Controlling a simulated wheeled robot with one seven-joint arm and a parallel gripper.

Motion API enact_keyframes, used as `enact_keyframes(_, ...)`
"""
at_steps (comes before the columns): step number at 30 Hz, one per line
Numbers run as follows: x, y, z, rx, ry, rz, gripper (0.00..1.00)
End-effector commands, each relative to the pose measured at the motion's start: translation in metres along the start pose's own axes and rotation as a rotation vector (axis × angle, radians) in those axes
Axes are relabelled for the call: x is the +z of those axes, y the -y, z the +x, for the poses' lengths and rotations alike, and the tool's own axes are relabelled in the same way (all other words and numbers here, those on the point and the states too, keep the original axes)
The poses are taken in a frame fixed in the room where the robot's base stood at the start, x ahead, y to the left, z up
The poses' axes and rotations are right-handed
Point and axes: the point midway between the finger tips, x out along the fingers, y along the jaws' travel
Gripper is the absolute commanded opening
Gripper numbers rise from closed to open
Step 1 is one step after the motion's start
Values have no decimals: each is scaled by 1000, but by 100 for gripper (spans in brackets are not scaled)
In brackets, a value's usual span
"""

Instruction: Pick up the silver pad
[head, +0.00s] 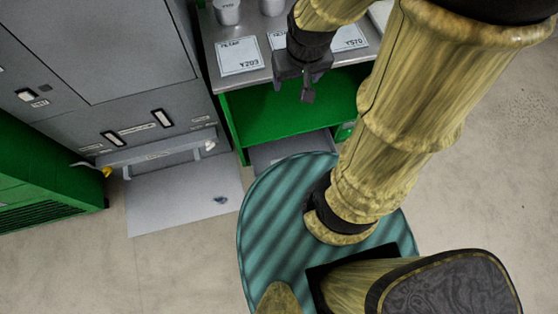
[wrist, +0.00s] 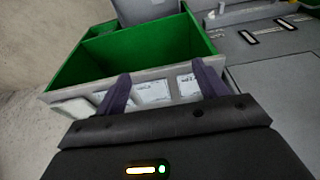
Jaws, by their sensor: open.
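My gripper (head: 304,84) is at the front edge of the metal bench top, beside the paper cards, in the head view. In the wrist view its two dark fingers (wrist: 164,78) stand apart, with nothing held between them. No small object is clearly a silver pad. Two silver cylinders, a left one (head: 228,11) and a right one (head: 271,6), stand at the back of the bench top, partly cut off by the frame. A flat grey sheet (head: 175,195) lies on the floor in front of the grey cabinet. I cannot tell whether any of these is the pad.
The metal bench top (head: 222,82) sits on a green cabinet (head: 262,118) with an open front. White cards, one marked Y203 (head: 240,56) and one marked Y570 (head: 348,38), lie on it. A grey cabinet (head: 120,65) stands at left. Bare floor lies at right.

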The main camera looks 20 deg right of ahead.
Motion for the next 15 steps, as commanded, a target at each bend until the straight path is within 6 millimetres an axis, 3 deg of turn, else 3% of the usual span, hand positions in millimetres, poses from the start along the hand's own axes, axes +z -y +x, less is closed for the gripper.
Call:
enact_keyframes(1, 1, 0, 15, 1, 3, 0, 82)
enact_keyframes(4, 0, -1, 44, 6, 10, 1, 100)
enact_keyframes(15, -7, -5, 191, 28, 30, 7, 100)
